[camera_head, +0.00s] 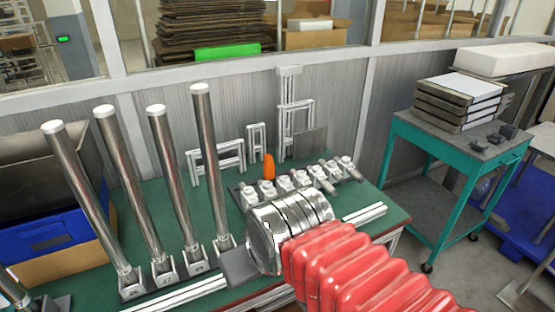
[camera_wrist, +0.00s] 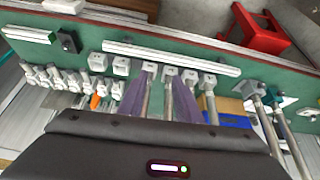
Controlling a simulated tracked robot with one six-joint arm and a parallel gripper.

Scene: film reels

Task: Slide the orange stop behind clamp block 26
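The orange stop (camera_head: 268,166) stands upright on the green bench in the head view, behind a row of small silver clamps. A small part of it (camera_wrist: 95,101) shows at the left in the wrist view. Clamp block 26 (camera_head: 133,287) sits near the bench's front left and holds a tall steel post, with blocks 27 (camera_head: 166,277) and 28 (camera_head: 197,266) to its right. In the wrist view my gripper (camera_wrist: 160,78) has two purple fingers apart, with nothing held between them. It is over the post row, away from the stop; block numbers are unreadable there.
Tall steel posts (camera_head: 174,165) rise high at the left and restrict room there. Silver clamps (camera_head: 298,181) stand in a row in front of the stop. White frames (camera_head: 222,158) stand behind. A blue bin (camera_head: 50,240) is at left, a teal cart (camera_head: 465,150) at right.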

